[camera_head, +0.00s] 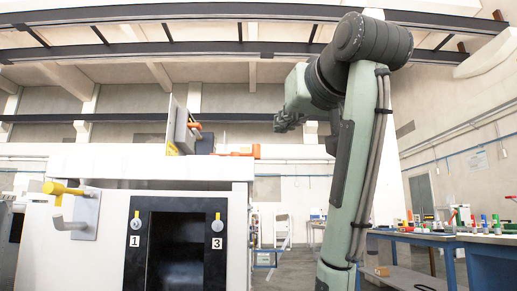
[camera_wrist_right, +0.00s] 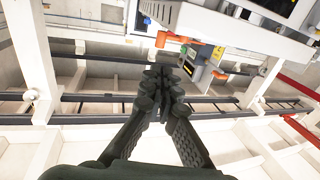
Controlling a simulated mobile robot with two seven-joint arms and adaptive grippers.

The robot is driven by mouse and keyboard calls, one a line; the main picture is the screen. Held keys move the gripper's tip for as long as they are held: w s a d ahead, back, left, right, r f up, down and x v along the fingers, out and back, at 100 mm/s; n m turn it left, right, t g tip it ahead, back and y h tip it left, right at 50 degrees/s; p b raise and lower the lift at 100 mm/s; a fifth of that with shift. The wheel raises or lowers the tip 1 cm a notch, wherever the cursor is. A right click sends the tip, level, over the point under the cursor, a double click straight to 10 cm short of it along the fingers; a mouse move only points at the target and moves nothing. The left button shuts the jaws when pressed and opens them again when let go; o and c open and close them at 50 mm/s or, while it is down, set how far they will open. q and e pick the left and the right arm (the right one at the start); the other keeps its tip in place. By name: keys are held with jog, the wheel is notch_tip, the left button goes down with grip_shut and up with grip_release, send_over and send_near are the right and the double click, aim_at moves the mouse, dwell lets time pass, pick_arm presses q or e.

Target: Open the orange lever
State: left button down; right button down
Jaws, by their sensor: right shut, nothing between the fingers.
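An orange lever-like part (camera_head: 242,153) sits at the top right edge of the white dispenser frame (camera_head: 150,170). Probably the same part (camera_wrist_right: 161,40) shows in the right wrist view, at the edge of the white housing. A second small orange part (camera_head: 195,126) is on a tilted grey panel above the frame; I cannot tell which one is the lever. My right gripper (camera_head: 284,122) is raised right of the frame, apart from both orange parts. In the wrist view its dark fingers (camera_wrist_right: 160,75) meet at the tips, with nothing between them. My left gripper is out of view.
A yellow-handled lever (camera_head: 62,188) is on the frame's left front. A black opening (camera_head: 175,250) with knobs marked 1 and 3 is in the middle. A blue workbench (camera_head: 440,238) with several small objects stands at the right. Open floor lies between frame and bench.

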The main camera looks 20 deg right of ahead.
aim_at(258, 147)
jog(key=w, duration=1.3)
jog(key=shift+w+d, duration=0.1)
jog(key=shift+w, duration=0.5)
